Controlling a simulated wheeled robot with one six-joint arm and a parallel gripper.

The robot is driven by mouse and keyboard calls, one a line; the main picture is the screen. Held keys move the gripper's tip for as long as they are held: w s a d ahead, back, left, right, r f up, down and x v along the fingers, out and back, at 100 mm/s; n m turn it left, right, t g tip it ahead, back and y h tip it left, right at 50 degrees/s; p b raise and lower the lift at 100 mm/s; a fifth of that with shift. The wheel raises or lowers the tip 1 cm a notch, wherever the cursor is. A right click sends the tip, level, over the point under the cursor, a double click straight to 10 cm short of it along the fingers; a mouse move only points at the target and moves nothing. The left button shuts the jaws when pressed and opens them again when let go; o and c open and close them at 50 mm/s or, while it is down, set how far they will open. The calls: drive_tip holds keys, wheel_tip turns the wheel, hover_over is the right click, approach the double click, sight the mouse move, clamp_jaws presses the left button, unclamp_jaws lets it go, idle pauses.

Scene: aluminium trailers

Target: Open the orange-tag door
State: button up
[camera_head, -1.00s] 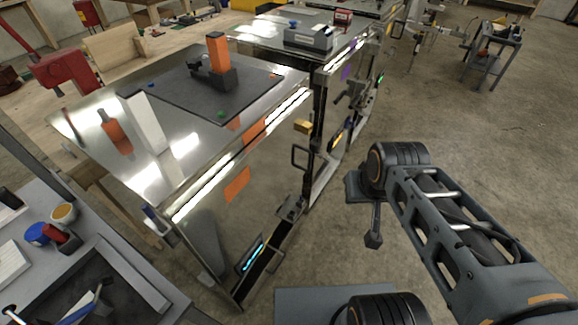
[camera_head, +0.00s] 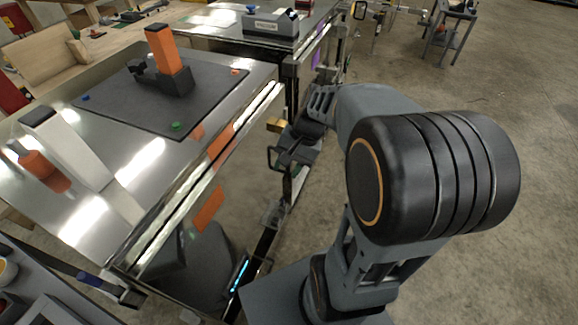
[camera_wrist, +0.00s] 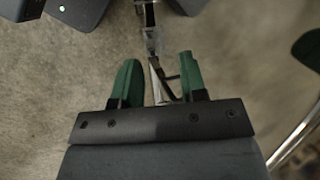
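The orange tag (camera_head: 208,208) is on the front face of the near aluminium trailer, below its top edge. A black loop handle (camera_head: 273,158) stands at the right end of that face, beside a brass-coloured block (camera_head: 276,125). My gripper (camera_head: 282,160) is beside the loop handle; its fingers are hard to make out in the head view. In the wrist view my gripper (camera_wrist: 159,62) has its two green fingers apart. A thin metal piece and a dark bar (camera_wrist: 162,82) show between or below them; I cannot tell if they touch.
A dark mat (camera_head: 115,105) with an orange-and-black tool (camera_head: 163,55) lies on the near trailer's top. A second trailer (camera_head: 225,18) stands behind it. My arm covers much of the middle. Concrete floor (camera_head: 535,130) is open at the right.

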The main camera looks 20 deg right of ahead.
drive_tip(key=w+d+f+m+t+y+b, duration=0.1)
drive_tip(key=w+d+f+m+y+b, duration=0.15)
drive_tip(key=f+m, duration=0.2)
drive_tip(key=w+d+f+m+y+b, duration=0.1)
drive_tip(key=w+d+f+m+y, duration=0.25)
drive_tip(key=f, duration=0.25)
drive_tip(key=m+t+y+b, duration=0.4)
drive_tip(key=m+t, duration=0.5)
approach(289, 171)
wheel_tip(289, 171, up, 4)
drive_tip(key=s+d, duration=0.2)
drive_tip(key=d, duration=0.1)
drive_tip(key=shift+t, duration=0.3)
drive_tip(key=p+x, duration=0.1)
drive_tip(key=x, duration=1.2)
drive_tip(key=shift+w+a+f, duration=0.1)
drive_tip(key=shift+w+a, duration=0.1)
drive_tip(key=shift+w, duration=0.1)
drive_tip(key=shift+c, duration=0.2)
clamp_jaws()
